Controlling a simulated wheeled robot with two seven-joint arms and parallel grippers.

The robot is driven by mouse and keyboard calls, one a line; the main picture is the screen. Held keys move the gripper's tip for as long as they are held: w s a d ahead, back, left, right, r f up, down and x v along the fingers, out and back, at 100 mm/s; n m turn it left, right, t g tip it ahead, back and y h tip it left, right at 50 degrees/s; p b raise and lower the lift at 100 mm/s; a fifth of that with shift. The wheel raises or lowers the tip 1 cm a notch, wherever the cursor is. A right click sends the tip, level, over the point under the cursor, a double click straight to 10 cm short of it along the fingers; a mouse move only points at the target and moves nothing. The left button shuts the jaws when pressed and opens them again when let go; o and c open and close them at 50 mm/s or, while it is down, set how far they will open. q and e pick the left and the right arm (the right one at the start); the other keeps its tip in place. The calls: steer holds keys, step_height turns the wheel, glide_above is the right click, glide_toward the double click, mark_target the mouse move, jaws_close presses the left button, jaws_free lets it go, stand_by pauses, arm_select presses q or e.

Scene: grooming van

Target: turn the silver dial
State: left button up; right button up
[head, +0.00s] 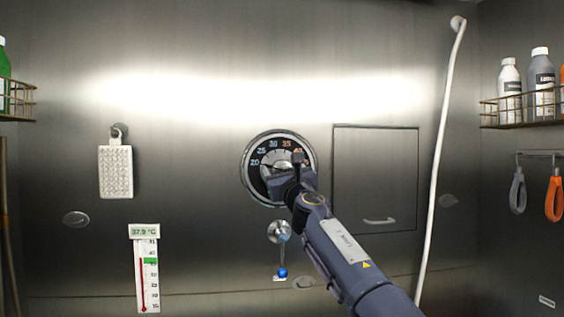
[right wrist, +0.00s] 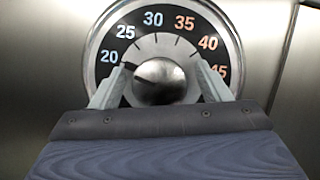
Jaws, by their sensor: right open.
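The silver dial (head: 283,159) is a round knob on a black face marked 20 to 45, set in the metal wall. In the right wrist view my right gripper (right wrist: 157,83) is open, with one finger on each side of the knob. I cannot tell whether the fingers touch it. My left gripper is out of view.
A small lever with a blue tip (head: 282,272) sits below the dial. A thermometer (head: 147,277) reads 37.9 °C. A panel door (head: 375,170) is right of the dial, and a white hose (head: 438,160) hangs beyond it. A white brush-like block (head: 116,172) hangs left.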

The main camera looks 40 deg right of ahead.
steer(key=shift+w+d, duration=0.1)
steer(key=shift+w, duration=0.1)
steer(key=shift+c, duration=0.2)
steer(key=c, duration=0.9)
